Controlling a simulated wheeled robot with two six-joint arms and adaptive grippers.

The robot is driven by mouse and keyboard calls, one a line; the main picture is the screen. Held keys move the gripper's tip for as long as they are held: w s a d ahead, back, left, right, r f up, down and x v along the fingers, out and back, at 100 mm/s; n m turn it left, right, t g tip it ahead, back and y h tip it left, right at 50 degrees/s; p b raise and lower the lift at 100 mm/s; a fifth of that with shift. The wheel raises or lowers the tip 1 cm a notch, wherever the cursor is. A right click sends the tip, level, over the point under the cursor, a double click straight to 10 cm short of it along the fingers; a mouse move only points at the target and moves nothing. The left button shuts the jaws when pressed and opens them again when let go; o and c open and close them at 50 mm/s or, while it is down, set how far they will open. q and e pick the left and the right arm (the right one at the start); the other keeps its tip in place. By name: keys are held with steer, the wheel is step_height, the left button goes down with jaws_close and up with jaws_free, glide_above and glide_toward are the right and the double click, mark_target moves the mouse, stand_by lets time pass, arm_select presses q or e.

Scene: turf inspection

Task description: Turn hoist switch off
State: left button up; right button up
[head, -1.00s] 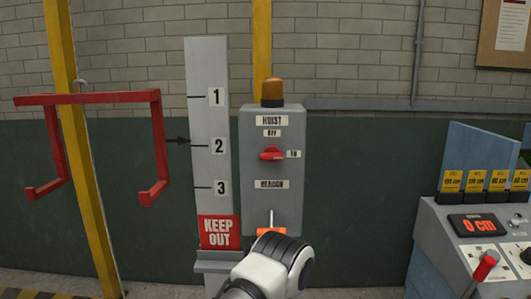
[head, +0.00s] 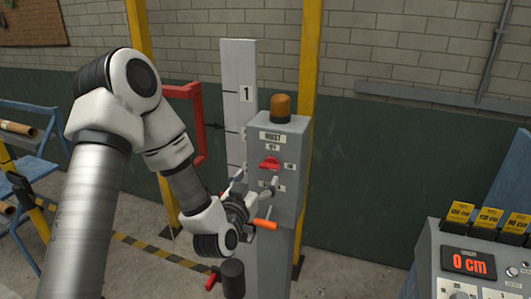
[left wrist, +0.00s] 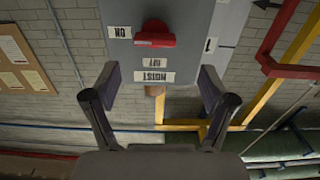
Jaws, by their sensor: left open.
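The grey hoist box (head: 294,148) stands on a post with an orange beacon (head: 280,108) on top. Its red hoist switch (head: 270,163) has its bar lying horizontally, with the ON label (head: 290,167) at its right and the OFF label above. My left gripper (head: 257,180) is open in front of the box, just below the switch, partly covering the lower labels. In the left wrist view, which is upside down, the red switch (left wrist: 155,38) lies beyond the open, empty fingers (left wrist: 157,85), apart from them. My right gripper is not in view.
An orange-handled lever (head: 265,224) sticks out below the gripper. A numbered grey scale post (head: 238,75) and a red frame (head: 198,120) stand behind at left. A console (head: 468,263) reading 0 cm stands at right, with clear floor before it.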

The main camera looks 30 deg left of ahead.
mark_target(268, 167)
arm_select(q)
steer(key=p+x, duration=0.1)
steer(key=x, duration=0.1)
steer(key=p+x, duration=0.1)
steer(key=x, duration=0.1)
steer(key=d+x, duration=0.1)
steer(key=x, duration=0.1)
steer(key=shift+w+p, duration=0.35)
steer(key=shift+p, duration=0.05)
steer(key=shift+w+a, duration=0.1)
steer(key=shift+a, duration=0.05)
steer(key=shift+a+f, duration=0.15)
steer(key=c, duration=1.2)
steer(key=shift+o, duration=0.2)
